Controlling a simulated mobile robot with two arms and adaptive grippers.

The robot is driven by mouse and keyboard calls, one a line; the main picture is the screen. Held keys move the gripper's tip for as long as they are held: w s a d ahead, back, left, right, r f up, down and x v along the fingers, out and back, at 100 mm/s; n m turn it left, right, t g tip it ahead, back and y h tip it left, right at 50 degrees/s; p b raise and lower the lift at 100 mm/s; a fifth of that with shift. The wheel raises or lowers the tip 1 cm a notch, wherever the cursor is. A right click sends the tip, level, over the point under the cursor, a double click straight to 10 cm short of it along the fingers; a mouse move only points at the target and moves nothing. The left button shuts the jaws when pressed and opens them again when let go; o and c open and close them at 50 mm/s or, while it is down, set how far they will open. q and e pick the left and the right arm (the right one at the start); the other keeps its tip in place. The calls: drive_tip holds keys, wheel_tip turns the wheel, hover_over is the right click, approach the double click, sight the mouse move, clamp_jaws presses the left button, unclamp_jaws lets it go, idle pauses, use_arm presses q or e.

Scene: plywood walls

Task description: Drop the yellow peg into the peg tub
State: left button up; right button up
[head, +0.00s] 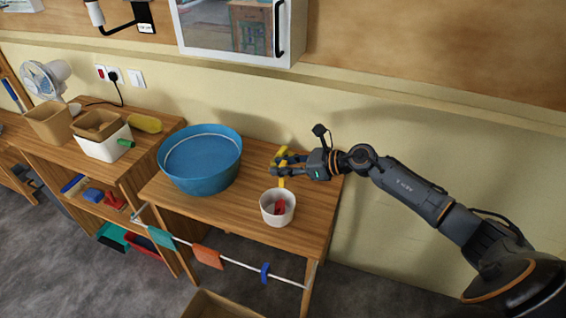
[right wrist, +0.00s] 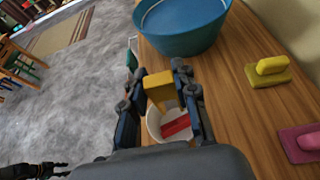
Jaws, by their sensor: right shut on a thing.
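The yellow peg (head: 282,182) is held in my right gripper (head: 276,167), upright above the table. In the right wrist view the yellow peg (right wrist: 158,85) sits between the two fingers of the right gripper (right wrist: 158,92). The peg tub (head: 277,210) is a small white round tub on the table, below and a little in front of the gripper. A red peg (head: 279,208) lies in it. The tub (right wrist: 153,122) also shows past the fingers in the right wrist view. A dark gripper (right wrist: 60,170), seemingly my left, is small at the lower left there; its opening is unclear.
A large blue basin (head: 201,160) stands left of the tub. Yellow (right wrist: 268,72) and pink (right wrist: 303,142) handled blocks lie on the table in the right wrist view. A white bin (head: 104,145) is on the left table. A cabinet (head: 235,25) hangs above.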

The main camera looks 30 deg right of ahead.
wheel_tip(320, 180, down, 6)
drive_tip(key=b, duration=0.3)
drive_tip(key=shift+r+b, duration=0.1)
drive_tip(key=shift+b, duration=0.2)
drive_tip(key=o, duration=0.8)
drive_tip(key=shift+o, duration=0.2)
drive_tip(key=v, duration=1.2)
